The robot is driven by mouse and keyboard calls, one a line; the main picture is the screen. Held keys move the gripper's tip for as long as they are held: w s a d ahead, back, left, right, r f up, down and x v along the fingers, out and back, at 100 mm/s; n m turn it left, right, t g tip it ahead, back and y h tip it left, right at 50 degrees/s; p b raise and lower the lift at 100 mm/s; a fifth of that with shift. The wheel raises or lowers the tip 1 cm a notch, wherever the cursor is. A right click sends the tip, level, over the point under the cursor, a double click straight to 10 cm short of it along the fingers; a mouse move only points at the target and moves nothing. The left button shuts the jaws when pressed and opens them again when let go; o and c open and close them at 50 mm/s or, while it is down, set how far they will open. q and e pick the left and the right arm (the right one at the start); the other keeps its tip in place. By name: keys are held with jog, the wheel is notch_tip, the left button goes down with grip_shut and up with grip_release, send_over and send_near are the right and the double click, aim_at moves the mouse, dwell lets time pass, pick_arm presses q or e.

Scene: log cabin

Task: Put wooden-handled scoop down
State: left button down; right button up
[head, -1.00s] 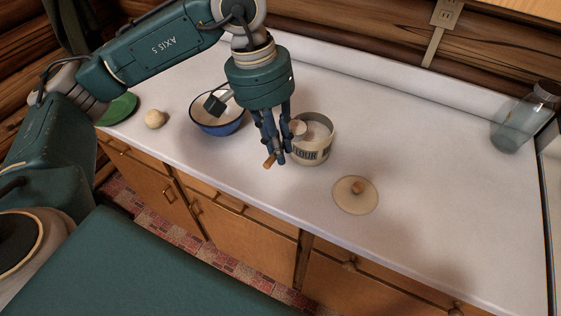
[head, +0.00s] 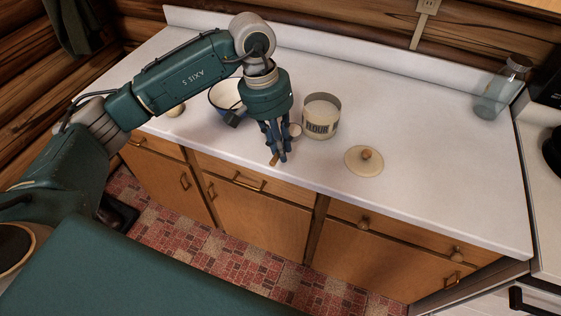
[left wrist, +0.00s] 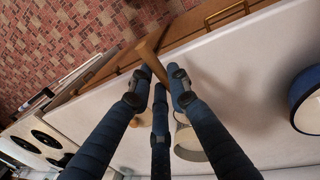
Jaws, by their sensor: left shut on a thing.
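My left gripper (head: 279,156) points down over the front part of the white counter, left of the flour canister (head: 321,117). It is shut on the wooden-handled scoop; the handle (head: 274,160) sticks out at the fingertips towards the counter's front edge. The round scoop end (head: 295,130) shows behind the fingers, close to the canister. In the left wrist view the wooden handle (left wrist: 150,58) crosses between the blue fingers. I cannot tell whether the scoop touches the counter. My right gripper is not in view.
A pale round lid (head: 364,161) with a knob lies right of the canister. A glass jar (head: 497,94) stands far right. The counter right of the lid is clear.

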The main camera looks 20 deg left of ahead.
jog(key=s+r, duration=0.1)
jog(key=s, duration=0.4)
pick_arm(q)
notch_tip(320, 180, down, 9)
jog(key=shift+s+r+p, duration=0.1)
jog(key=shift+r+p, duration=0.1)
jog(key=shift+p, duration=0.65)
jog(key=c, duration=1.6)
grip_release()
jog(key=shift+c, duration=0.2)
notch_tip(320, 180, up, 12)
jog(key=a+b, duration=0.2)
jog(key=b, duration=0.2)
jog(key=shift+a, duration=0.2)
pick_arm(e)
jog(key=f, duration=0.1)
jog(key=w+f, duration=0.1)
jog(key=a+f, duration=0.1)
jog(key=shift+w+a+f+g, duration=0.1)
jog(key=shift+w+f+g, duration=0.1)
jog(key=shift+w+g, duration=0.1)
pick_arm(q)
jog(key=shift+s, duration=0.15)
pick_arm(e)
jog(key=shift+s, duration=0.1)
